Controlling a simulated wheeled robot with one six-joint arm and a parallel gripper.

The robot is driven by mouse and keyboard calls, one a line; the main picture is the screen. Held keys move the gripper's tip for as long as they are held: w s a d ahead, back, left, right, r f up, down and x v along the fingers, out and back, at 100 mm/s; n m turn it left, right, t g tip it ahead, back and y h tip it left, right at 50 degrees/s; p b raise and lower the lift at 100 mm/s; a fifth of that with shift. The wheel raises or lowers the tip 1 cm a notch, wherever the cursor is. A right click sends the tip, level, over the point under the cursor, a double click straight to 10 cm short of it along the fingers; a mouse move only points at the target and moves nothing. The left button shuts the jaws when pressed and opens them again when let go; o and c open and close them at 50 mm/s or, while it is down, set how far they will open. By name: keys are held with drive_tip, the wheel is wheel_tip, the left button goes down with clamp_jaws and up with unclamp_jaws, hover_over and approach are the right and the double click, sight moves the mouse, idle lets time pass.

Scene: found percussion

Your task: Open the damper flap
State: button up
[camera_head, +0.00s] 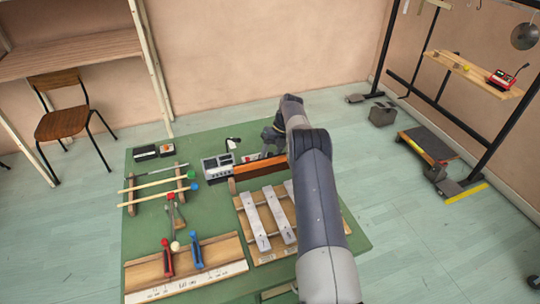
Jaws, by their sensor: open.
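A long orange-brown bar (262,168), which may be the damper flap, stands on the green mat behind the metal-bar instrument (267,220). I cannot tell for sure that it is the flap, or whether it is open. My arm reaches over the right side of the mat, and its wrist bends down behind the bar. My gripper (269,149) is low beside the bar's far side, by a grey device. It is open, but its fingertips are small and partly hidden, so contact with the bar cannot be told. My arm hides the bar's right end.
A grey box with controls (224,169) stands left of the bar. Mallets lie on a rack (160,183) at left. A wooden board (187,268) with red and blue clamps lies in front.

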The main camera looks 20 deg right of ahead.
drive_tip(key=p+v, duration=0.5)
drive_tip(key=v, duration=0.5)
drive_tip(key=shift+r, duration=0.15)
drive_tip(key=shift+p, duration=0.3)
drive_tip(key=shift+b+x, duration=2.7)
drive_tip(key=shift+x, duration=2.5)
drive_tip(key=shift+d+r, duration=0.1)
drive_tip(key=shift+d, duration=0.05)
